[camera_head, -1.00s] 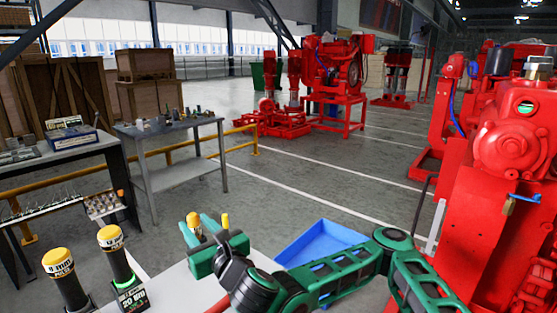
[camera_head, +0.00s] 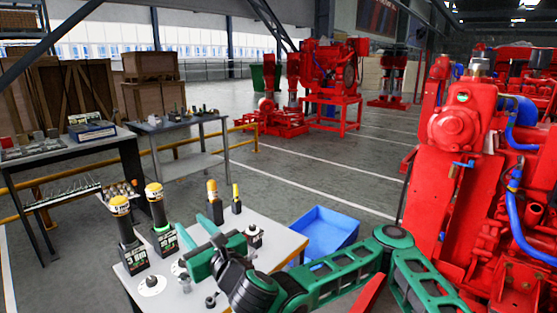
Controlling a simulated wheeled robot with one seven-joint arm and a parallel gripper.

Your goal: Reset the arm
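My gripper (camera_head: 202,245) is at the end of my green and black arm, low in the middle of the head view. Its two teal fingers point to the upper left and stand apart, with nothing seen between them. It is over the grey-white table (camera_head: 282,232). My arm bends at an elbow to the right, in front of the red engine. The underside of the gripper is hidden.
Two black tools with yellow tops (camera_head: 124,232) (camera_head: 160,216) stand on the table's left side. Small yellow-topped items (camera_head: 213,197) (camera_head: 236,197) stand behind my gripper. A blue bin (camera_head: 325,229) is right of the table. A red engine (camera_head: 462,150) fills the right side.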

